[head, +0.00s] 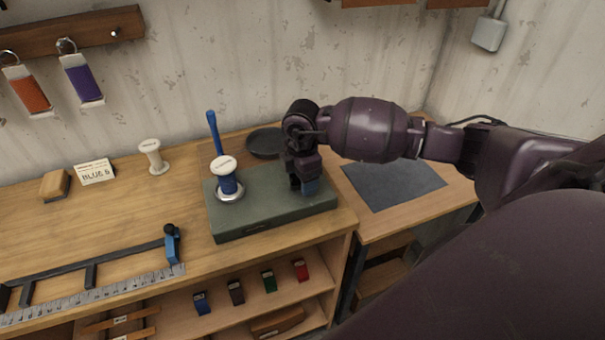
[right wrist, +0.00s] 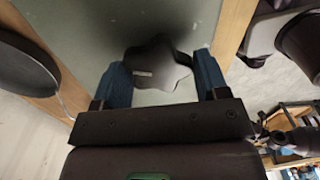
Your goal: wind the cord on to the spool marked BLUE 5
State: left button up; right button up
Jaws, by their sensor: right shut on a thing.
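The winder is a grey-green block (head: 275,215) on the bench. My right gripper (head: 304,186) is at the block's right end, pointing down. In the right wrist view its two blue fingers are shut on a dark star-shaped knob (right wrist: 158,60) above the block's top (right wrist: 120,25). The head view hides the knob behind the gripper. My left gripper is not in view.
A bare white spool (head: 152,156) and a card (head: 95,172) reading BLUE, its digit unclear, stand to the left. A blue upright handle (head: 213,133) and a dark round dish (head: 263,143) are behind the block. A ruler jig (head: 100,294) lies front left. A dark mat (head: 393,183) lies right.

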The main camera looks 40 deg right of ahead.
jog(key=shift+m, duration=0.4)
jog(key=o, duration=0.9)
jog(key=shift+r, duration=0.1)
notch_tip(320, 180, up, 11)
jog(key=shift+b, duration=0.35)
